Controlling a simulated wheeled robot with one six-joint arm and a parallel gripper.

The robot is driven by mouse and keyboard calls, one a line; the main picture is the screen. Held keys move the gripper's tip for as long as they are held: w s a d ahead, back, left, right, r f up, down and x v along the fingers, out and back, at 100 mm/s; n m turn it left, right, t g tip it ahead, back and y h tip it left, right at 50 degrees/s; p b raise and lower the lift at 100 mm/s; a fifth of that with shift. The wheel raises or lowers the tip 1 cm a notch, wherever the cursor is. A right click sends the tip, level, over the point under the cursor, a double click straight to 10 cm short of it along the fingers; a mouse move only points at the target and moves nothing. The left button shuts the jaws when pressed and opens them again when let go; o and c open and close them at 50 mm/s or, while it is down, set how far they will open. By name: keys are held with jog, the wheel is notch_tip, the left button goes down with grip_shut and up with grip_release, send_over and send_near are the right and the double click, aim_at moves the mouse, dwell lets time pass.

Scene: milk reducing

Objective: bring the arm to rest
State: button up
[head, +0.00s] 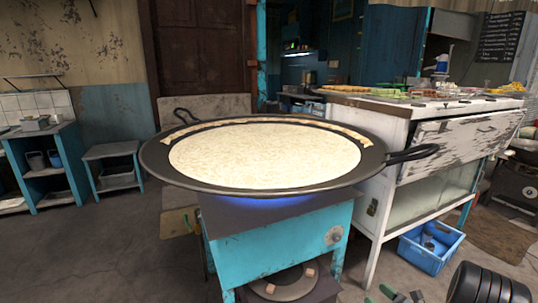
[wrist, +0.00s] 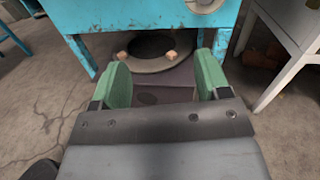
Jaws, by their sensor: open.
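My gripper (wrist: 157,83) shows in the wrist view with its two green fingers wide apart and nothing between them. It points toward the lower part of the turquoise stove (wrist: 150,14), where a round dark ring with small blocks sits on a low shelf. In the head view, only a bit of green and a dark rounded part of my arm (head: 488,285) show at the bottom right corner. A wide black pan (head: 215,187) with pale milk (head: 265,155) in it stands on the stove (head: 270,240), with a blue flame glow underneath.
A white worn counter (head: 460,140) with food trays stands at the right. A blue crate (head: 430,250) sits on the floor below it. Blue shelves (head: 45,165) and a small blue table (head: 112,160) are at the left. The floor at the front left is clear.

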jog(key=s+a+r+n+g+y+p, duration=0.1)
jog(key=s+a+r+n+g+p, duration=0.3)
jog(key=a+r+n+g+p, duration=0.6)
jog(key=s+a+r+n+g+p, duration=0.4)
jog(key=a+r, duration=0.4)
jog(key=r, duration=0.6)
jog(key=s+r+n+t+h+p, duration=0.1)
jog(key=s+r+n+h+p, duration=0.4)
jog(key=r+n, duration=0.2)
jog(key=s+r+n+t+h+p, duration=0.1)
jog(key=s+r+n+h+p, duration=0.4)
jog(key=r, duration=0.6)
jog(key=n+p, duration=0.1)
jog(key=n, duration=0.1)
jog(key=shift+s+r+n+h, duration=0.15)
jog(key=shift+r+n+h, duration=0.15)
jog(key=shift+h, duration=0.1)
